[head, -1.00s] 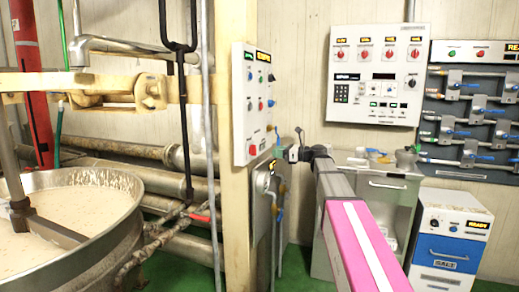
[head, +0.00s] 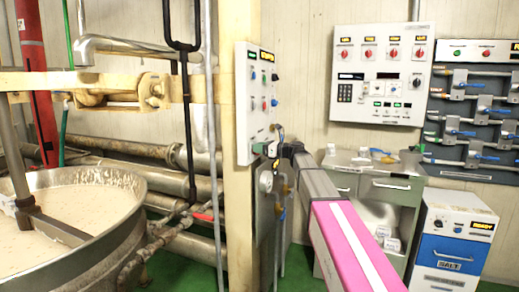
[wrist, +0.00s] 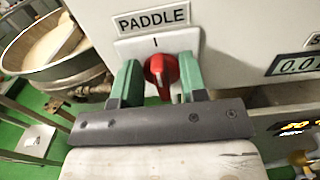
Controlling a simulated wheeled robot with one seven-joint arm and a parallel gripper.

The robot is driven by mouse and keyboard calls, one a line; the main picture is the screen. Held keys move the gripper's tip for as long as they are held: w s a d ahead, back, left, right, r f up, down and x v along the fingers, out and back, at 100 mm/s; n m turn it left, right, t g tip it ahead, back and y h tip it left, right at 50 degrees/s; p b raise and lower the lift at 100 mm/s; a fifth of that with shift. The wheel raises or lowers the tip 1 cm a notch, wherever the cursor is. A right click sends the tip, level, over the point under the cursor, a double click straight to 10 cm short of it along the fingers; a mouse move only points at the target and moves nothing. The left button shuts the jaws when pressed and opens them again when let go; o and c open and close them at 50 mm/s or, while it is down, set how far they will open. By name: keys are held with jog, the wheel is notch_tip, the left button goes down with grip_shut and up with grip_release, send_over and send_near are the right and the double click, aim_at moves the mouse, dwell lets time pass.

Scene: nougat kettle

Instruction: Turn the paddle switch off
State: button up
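The paddle switch is a red rotary knob (wrist: 160,72) on a white plate under a PADDLE label (wrist: 152,20), with an "I" mark above it in the wrist view. My gripper (wrist: 158,80) is open, its two green fingers on either side of the knob. I cannot tell whether either finger touches it. In the head view my gripper (head: 273,148) is at the lower right of the white control box (head: 243,135), which is on a cream post. The paddle switch itself cannot be made out there.
The kettle (head: 128,210) of pale mix stands at the left; it also shows in the wrist view (wrist: 25,38). A valve gauge (head: 265,182) is below the control box. A wall panel (head: 381,110), a grey cabinet (head: 393,185) and a blue-fronted SALT unit (head: 450,250) stand at the right.

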grip_shut()
jog(key=shift+n, duration=0.3)
jog(key=n, duration=0.4)
jog(key=shift+s+a, duration=0.1)
jog(key=shift+s, duration=0.2)
jog(key=n, duration=0.4)
jog(key=shift+s+a+f+n, duration=0.1)
jog(key=shift+s+f+n, duration=0.1)
jog(key=shift+n, duration=0.2)
jog(key=n, duration=0.4)
jog(key=shift+s+f+n, duration=0.15)
jog(key=shift+f+n, duration=0.1)
jog(key=shift+n, duration=0.05)
jog(key=shift+f+n, duration=0.15)
jog(key=shift+n, duration=0.8)
jog(key=shift+f+n, duration=0.1)
jog(key=shift+n, duration=0.85)
